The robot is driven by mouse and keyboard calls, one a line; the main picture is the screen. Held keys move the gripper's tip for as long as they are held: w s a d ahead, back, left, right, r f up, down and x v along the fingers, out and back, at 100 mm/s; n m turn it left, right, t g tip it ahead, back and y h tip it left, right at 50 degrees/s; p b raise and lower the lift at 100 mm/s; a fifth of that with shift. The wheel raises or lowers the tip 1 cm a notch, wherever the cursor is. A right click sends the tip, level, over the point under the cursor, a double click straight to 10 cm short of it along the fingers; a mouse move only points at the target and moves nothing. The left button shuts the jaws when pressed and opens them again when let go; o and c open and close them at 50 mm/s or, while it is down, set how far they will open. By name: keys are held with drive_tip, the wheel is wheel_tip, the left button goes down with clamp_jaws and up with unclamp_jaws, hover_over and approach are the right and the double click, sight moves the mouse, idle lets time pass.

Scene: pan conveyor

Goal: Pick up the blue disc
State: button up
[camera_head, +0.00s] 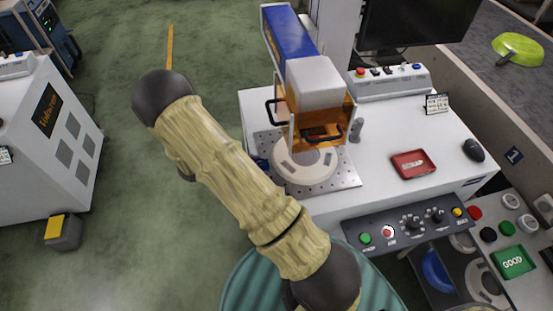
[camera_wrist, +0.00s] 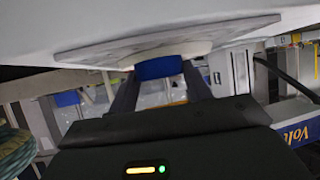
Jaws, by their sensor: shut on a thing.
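In the wrist view, my gripper (camera_wrist: 161,86) has its two dark fingers on either side of a blue piece (camera_wrist: 158,67), which I take for the blue disc. The fingers are shut on it, and only its edge shows. It is close to the metal plate of the marking machine; I cannot tell whether it touches it. In the head view, a small blue bit (camera_head: 262,163) shows beside my arm at the plate's left edge. My arm hides the gripper there.
The marking machine (camera_head: 316,82) has an orange guard above a perforated plate (camera_head: 345,178) with a round fixture. A red tray (camera_head: 413,164) and mouse lie to the right. A green GOOD tray (camera_head: 513,262) and a blue round thing (camera_head: 437,270) are lower right.

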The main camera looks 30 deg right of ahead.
drive_tip(key=shift+a, duration=1.1)
drive_tip(key=shift+w, duration=0.1)
